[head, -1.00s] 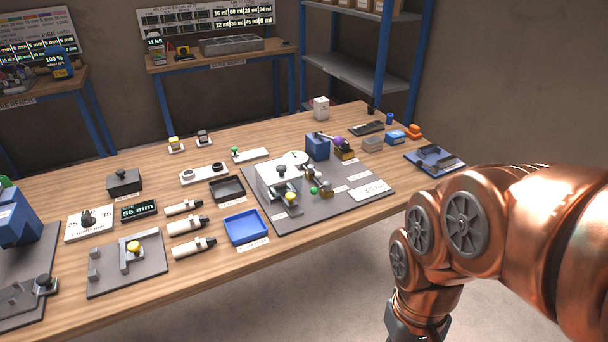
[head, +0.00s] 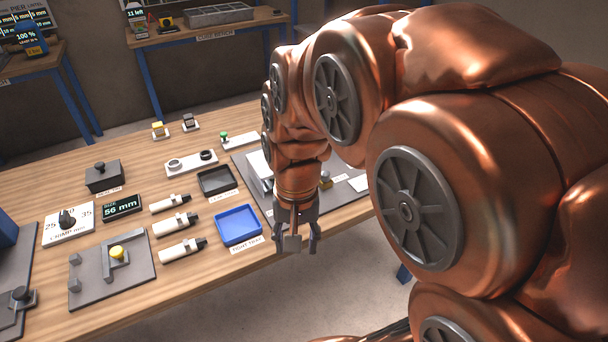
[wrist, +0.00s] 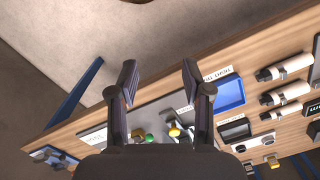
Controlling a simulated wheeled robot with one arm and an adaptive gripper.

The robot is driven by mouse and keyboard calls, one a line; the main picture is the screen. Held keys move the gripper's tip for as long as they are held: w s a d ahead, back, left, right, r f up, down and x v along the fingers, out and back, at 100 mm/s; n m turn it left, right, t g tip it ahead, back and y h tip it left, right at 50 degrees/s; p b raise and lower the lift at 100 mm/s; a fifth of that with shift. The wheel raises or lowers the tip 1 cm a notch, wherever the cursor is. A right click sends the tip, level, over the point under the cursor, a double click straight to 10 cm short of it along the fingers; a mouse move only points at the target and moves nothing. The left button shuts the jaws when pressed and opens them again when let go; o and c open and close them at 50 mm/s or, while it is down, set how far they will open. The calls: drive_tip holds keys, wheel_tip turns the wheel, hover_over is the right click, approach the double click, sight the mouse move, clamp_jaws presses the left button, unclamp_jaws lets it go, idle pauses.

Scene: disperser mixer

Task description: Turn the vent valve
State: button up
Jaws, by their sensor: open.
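My gripper (head: 296,240) is open and empty in the head view. It points down near the table's front edge, just right of the blue tray, in front of the grey station board (head: 338,197). In the wrist view its two fingers (wrist: 160,75) are spread apart, with the board (wrist: 154,118) beyond and below them. A green knob (wrist: 148,138) and a yellow knob (wrist: 174,131) show between the finger bases there. I cannot tell which part is the vent valve. My arm hides most of the board in the head view.
The blue tray (head: 238,225) and a dark tray (head: 217,181) lie left of my gripper. Several white cylinders with black ends (head: 175,226) lie farther left, beside a grey fixture with a yellow knob (head: 117,252). Open floor lies in front of the table.

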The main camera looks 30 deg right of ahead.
drive_tip(key=w+d+m+t, duration=0.3)
drive_tip(key=w+d+m, duration=1)
drive_tip(key=w+d, duration=0.45)
drive_tip(key=shift+h, duration=0.3)
drive_tip(key=shift+a+p+x, duration=0.2)
drive_tip(key=shift+p+x, duration=1.25)
drive_tip(key=shift+x, duration=2.75)
drive_tip(key=shift+c, duration=0.2)
clamp_jaws()
